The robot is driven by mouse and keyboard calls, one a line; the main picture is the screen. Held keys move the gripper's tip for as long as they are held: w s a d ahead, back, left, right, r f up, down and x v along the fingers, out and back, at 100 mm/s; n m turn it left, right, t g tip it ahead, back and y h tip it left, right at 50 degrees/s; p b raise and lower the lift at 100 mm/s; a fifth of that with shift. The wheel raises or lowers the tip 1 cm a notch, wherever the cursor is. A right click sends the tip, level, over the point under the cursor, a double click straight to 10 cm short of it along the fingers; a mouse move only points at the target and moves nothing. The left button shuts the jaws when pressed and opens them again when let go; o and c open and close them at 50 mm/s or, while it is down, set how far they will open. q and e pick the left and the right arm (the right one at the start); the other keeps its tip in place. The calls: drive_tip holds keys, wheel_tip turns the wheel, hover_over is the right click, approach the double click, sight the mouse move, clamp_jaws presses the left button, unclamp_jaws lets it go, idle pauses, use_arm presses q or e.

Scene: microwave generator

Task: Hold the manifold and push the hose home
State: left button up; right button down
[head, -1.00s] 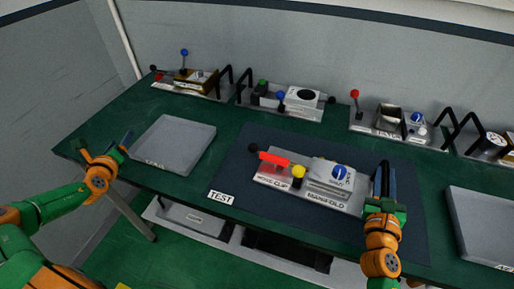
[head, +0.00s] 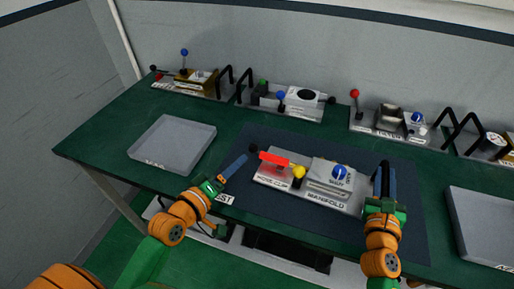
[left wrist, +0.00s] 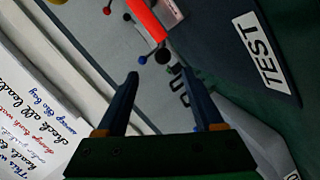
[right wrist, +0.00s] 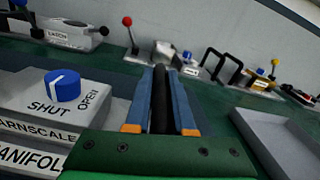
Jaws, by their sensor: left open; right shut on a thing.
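The manifold (head: 335,185) is a pale block with a blue SHUT/OPEN knob (head: 340,172) on the mat; its corner also shows in the right wrist view (right wrist: 60,105). Left of it, on the same plate, are a red bar (head: 272,159), a yellow ball (head: 299,172) and a black ball (head: 253,149). The hose itself I cannot make out clearly. My right gripper (head: 381,168) is shut on a black handle (right wrist: 160,95) at the manifold's right side. My left gripper (head: 236,165) is open and empty, left of the red bar; the black ball (left wrist: 163,56) shows beyond its fingertips.
A TEST label (head: 221,198) lies at the mat's front left. Grey trays stand at the left (head: 150,160) and right (head: 485,225). Several fixtures with levers and black handles line the back of the green table (head: 110,135). The mat (head: 265,215) is bare in front of the plate.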

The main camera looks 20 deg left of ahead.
sight(252, 151)
use_arm(q)
drive_tip(key=x, duration=1)
drive_tip(key=shift+w+d+f, duration=0.1)
drive_tip(key=shift+w+f, duration=0.05)
drive_tip(key=shift+w, duration=0.2)
clamp_jaws()
idle(0.7)
